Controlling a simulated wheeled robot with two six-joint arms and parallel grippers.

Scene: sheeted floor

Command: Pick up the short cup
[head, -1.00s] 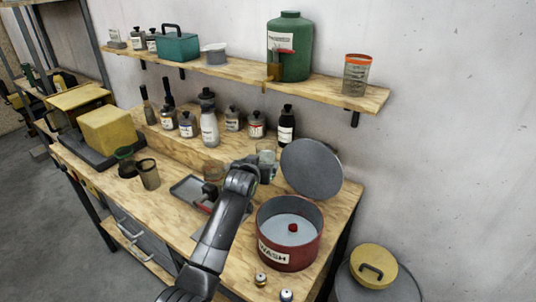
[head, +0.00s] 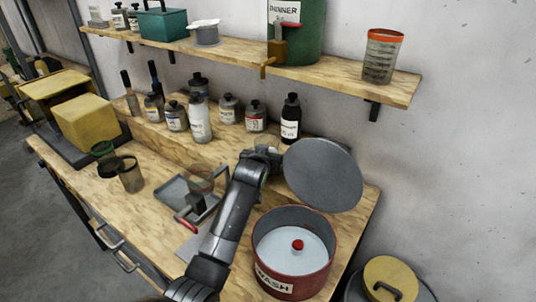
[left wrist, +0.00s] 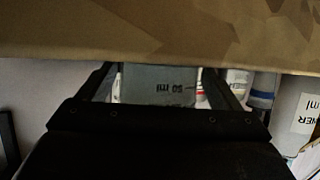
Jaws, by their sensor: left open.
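A short clear cup (head: 266,148) stands at the back of the bench, left of the round grey lid. My left gripper (head: 262,161) is at this cup, and my arm hides much of it in the head view. In the left wrist view the cup (left wrist: 158,85), with a "50 ml" mark, is between the two open fingers (left wrist: 165,88). I cannot tell whether the fingers touch it. My right gripper is not in view.
A red wash pot (head: 293,277) stands at front right, with the round grey lid (head: 324,174) tilted behind it. Several bottles (head: 200,122) line the raised step. The shelf (head: 225,56) hangs above.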

